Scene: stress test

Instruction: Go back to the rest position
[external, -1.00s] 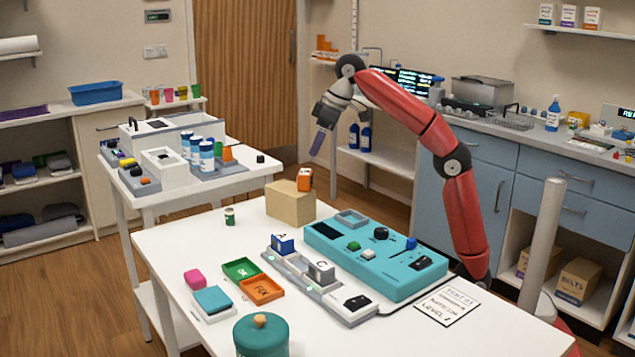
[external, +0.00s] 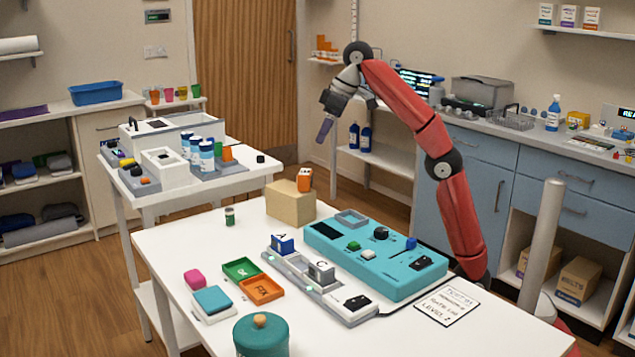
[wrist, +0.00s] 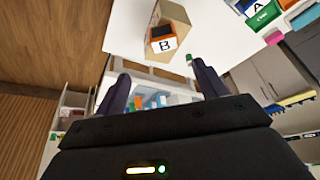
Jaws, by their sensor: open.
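My gripper (external: 326,129) hangs in the air above and behind the far edge of the white table (external: 185,262), fingers pointing down. In the wrist view my gripper (wrist: 162,88) shows its two dark fingers spread apart with nothing between them. An orange block (external: 304,180) stands on a tan box (external: 290,205) at the table's far side, apart from my gripper. In the wrist view the orange block (wrist: 161,38) shows a white face with the letter B.
A teal console (external: 375,258) and a grey tray with blocks A (external: 283,244) and C (external: 321,271) lie on the table. Green (external: 241,269) and orange (external: 262,289) trays and a teal pot (external: 260,336) sit nearer. A side table (external: 150,205) stands at left.

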